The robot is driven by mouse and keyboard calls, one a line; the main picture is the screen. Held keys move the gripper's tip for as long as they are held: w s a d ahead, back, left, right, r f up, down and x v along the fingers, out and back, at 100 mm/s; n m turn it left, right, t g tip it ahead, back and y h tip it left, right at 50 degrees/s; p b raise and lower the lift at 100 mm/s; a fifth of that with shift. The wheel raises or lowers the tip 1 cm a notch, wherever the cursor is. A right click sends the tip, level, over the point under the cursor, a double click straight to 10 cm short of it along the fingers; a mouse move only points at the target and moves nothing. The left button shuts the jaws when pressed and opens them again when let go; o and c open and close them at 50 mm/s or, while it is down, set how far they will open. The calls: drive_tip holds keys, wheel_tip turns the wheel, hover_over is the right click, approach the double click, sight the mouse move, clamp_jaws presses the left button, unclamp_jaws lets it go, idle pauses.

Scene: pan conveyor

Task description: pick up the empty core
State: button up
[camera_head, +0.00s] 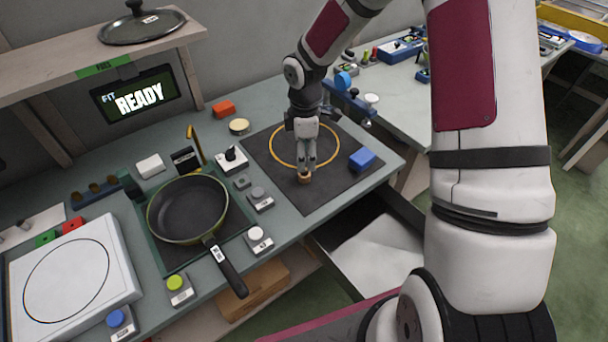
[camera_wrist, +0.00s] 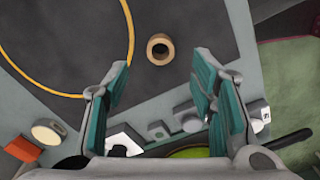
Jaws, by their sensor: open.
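The empty core (camera_head: 304,178) is a small brown hollow ring on the dark mat, near the mat's front edge and just outside the yellow circle. In the wrist view the core (camera_wrist: 151,55) shows its dark open hole, beyond the fingertips and roughly in line with the gap between them. My gripper (camera_head: 307,165) points down, with its fingertips close above the core in the head view. In the wrist view my gripper (camera_wrist: 162,72) is open, with teal pads apart and nothing between them. Whether a finger touches the core cannot be told.
A blue block (camera_head: 362,159) lies on the mat (camera_head: 333,188) to the right of the core. A white knob box (camera_head: 231,158) and button boxes stand left of the mat. A frying pan (camera_head: 187,209) sits further left. An open drawer (camera_head: 372,250) juts out below the front edge.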

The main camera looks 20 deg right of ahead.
wheel_tip(320, 180, down, 7)
drive_tip(key=shift+f+p, duration=0.15)
drive_tip(key=shift+p, duration=0.25)
drive_tip(key=c, duration=0.8)
